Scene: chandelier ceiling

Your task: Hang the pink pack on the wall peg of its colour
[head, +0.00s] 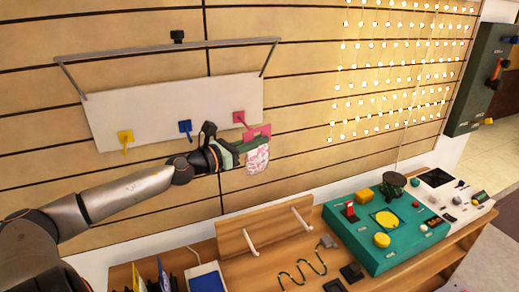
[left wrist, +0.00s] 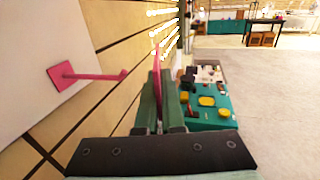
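The pink pack (head: 257,161) has a pink header and a pale, patterned pouch. It hangs upright from my left gripper (head: 256,144), whose green fingers are shut on it. In the left wrist view the pack (left wrist: 157,60) shows edge-on as a thin pink strip between the fingers (left wrist: 160,88). The pink peg (head: 239,118) is on the white wall panel, just above and left of the pack in the head view. In the left wrist view the pink peg (left wrist: 95,76) sticks out left of the fingers, apart from the pack. My right gripper is not in view.
The white panel (head: 180,100) also carries a yellow peg (head: 125,138) and a blue peg (head: 185,127). A grey bar (head: 160,49) spans above it. Below are a wooden rack (head: 262,225) and a teal control box (head: 365,245) on the bench. String lights hang at right.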

